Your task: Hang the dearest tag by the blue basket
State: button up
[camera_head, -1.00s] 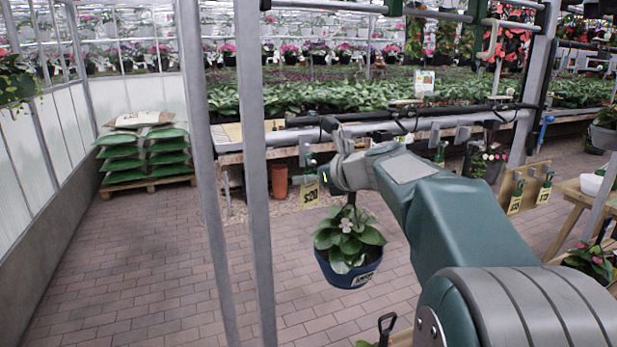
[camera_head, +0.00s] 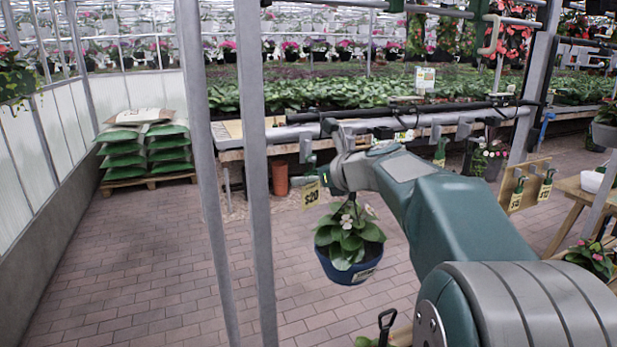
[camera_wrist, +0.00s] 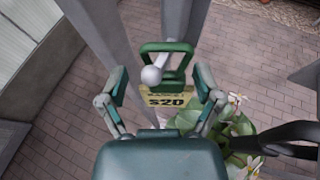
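A yellow tag marked $20 (camera_head: 310,194) hangs left of the blue basket. In the wrist view the tag (camera_wrist: 168,99) has a green loop handle (camera_wrist: 184,50), and a white ball-ended peg shows in the loop. My gripper (camera_wrist: 161,88) is open, with its fingers apart on either side of the tag. In the head view my gripper (camera_head: 322,178) is partly hidden behind my wrist. The blue basket (camera_head: 340,270) holds a green plant with pale flowers and hangs below my wrist. Two other yellow tags (camera_head: 516,201) (camera_head: 545,190) hang on a wooden board; their prices are unclear.
A grey horizontal rail (camera_head: 430,121) runs behind my arm. Grey upright posts (camera_head: 257,170) stand close on the left. Green sacks (camera_head: 168,152) are stacked on a pallet at far left. A wooden table (camera_head: 575,192) is at right. The brick floor at left is clear.

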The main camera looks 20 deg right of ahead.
jog(key=shift+s, duration=0.1)
dwell(0.3)
jog(key=v, duration=1.2)
jog(key=s+a+f+n+g+h, duration=0.1)
jog(key=s+a+f+n+g, duration=0.4)
jog(key=s+a+f+n, duration=0.65)
jog(key=s+a+f+n+g+h, duration=0.1)
jog(key=s+f+n, duration=0.3)
jog(key=n, duration=0.5)
jog(key=s+a+f+n+g+h, duration=0.1)
jog(key=s+f+n, duration=0.4)
jog(key=n, duration=0.5)
jog(key=s+a+h, duration=0.1)
jog(key=h, duration=0.1)
jog(key=shift+a+h, duration=0.3)
jog(key=shift+a, duration=0.1)
jog(key=shift+n, duration=0.25)
jog(key=shift+c, duration=0.4)
